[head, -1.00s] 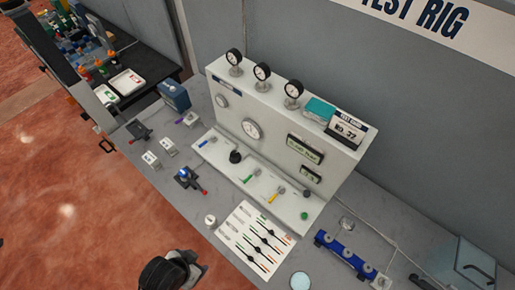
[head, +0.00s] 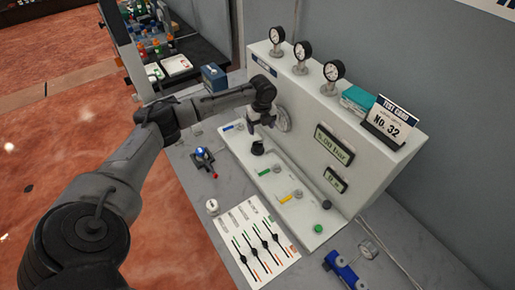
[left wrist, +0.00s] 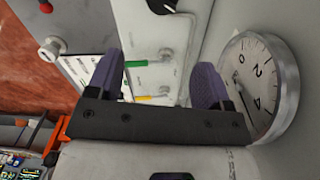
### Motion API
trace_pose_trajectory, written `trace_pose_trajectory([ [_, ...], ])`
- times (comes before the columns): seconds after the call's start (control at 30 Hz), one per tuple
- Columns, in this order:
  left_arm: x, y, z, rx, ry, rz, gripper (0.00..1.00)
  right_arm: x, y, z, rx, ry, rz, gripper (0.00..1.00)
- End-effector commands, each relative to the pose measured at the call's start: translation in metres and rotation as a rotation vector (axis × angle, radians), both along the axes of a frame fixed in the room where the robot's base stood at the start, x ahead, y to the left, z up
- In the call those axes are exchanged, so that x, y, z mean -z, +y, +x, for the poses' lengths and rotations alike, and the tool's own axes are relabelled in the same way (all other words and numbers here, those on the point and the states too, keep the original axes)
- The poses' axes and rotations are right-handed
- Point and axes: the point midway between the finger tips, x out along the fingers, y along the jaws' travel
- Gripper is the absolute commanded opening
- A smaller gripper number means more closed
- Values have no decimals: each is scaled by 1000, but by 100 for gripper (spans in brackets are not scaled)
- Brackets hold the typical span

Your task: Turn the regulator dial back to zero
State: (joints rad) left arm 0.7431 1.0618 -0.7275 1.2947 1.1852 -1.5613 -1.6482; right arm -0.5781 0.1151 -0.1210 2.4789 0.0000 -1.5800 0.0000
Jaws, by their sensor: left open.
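The regulator dial, a black knob (head: 257,148), stands on the sloped lower ledge of the white test rig panel (head: 345,165). In the left wrist view a black knob (left wrist: 161,5) is cut off by the top edge. My left gripper (head: 262,118) is just above and behind the knob, close to the panel face. In the left wrist view my left gripper's purple fingers (left wrist: 157,82) are apart with nothing held between them. A round gauge (left wrist: 262,85) is right beside the right finger; in the head view the arm partly hides it. My right gripper is not in view.
Coloured levers, including a green one (head: 271,170) and a yellow one (head: 291,197), sit on the ledge near the knob. A digital display (head: 335,144) reads in bar, its first digit unclear. A printed card (head: 257,240) and a blue-topped device (head: 203,157) lie in front.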

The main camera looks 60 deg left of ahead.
Motion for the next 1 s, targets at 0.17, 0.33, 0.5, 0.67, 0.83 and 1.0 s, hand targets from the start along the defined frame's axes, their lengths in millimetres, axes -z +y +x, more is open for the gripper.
trace_pose_trajectory([
  [0.17, -9, 22, 0, 4, -11, -10, 73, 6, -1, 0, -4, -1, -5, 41],
  [0.33, 8, 25, -1, 5, -9, -13, 73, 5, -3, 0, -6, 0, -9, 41],
  [0.5, 40, 25, -1, 4, -9, -14, 73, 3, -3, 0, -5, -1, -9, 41],
  [0.67, 70, 25, -1, 4, -10, -13, 73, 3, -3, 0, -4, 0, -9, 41],
  [0.83, 96, 25, 0, 3, -11, -13, 73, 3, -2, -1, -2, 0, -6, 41],
  [1.0, 114, 25, 0, 4, -11, -13, 73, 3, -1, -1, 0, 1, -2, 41],
])
